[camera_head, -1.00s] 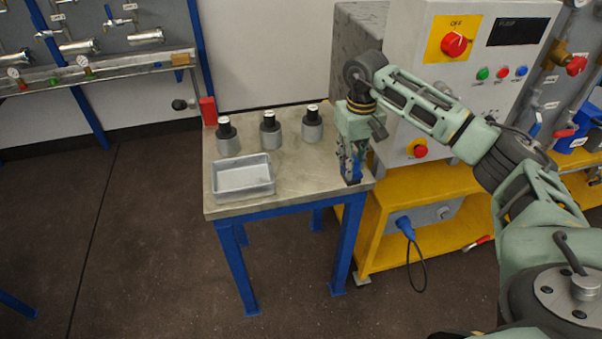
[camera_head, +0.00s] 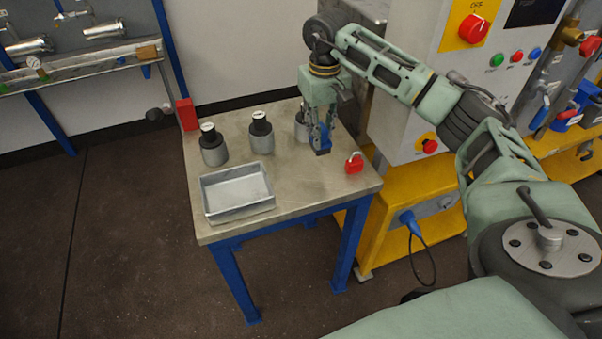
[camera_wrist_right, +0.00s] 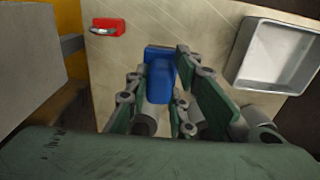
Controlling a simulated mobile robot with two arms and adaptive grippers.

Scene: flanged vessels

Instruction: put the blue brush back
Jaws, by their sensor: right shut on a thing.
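My right gripper (camera_head: 320,136) is pointed down over the right part of the table, in front of the rightmost grey pot. It is shut on the blue brush (camera_head: 323,147), whose blue block shows below the fingertips. In the right wrist view the blue brush (camera_wrist_right: 160,75) sits between the fingers (camera_wrist_right: 158,98). I cannot tell whether the brush touches the tabletop. My left gripper is not in view.
The table (camera_head: 285,193) carries grey pots with black tops (camera_head: 214,148) (camera_head: 260,136), the right one (camera_head: 301,128) partly hidden by my gripper. A metal tray (camera_head: 238,192) stands front left. A red padlock-like piece (camera_head: 354,163) lies at right. A control cabinet (camera_head: 400,120) stands beyond.

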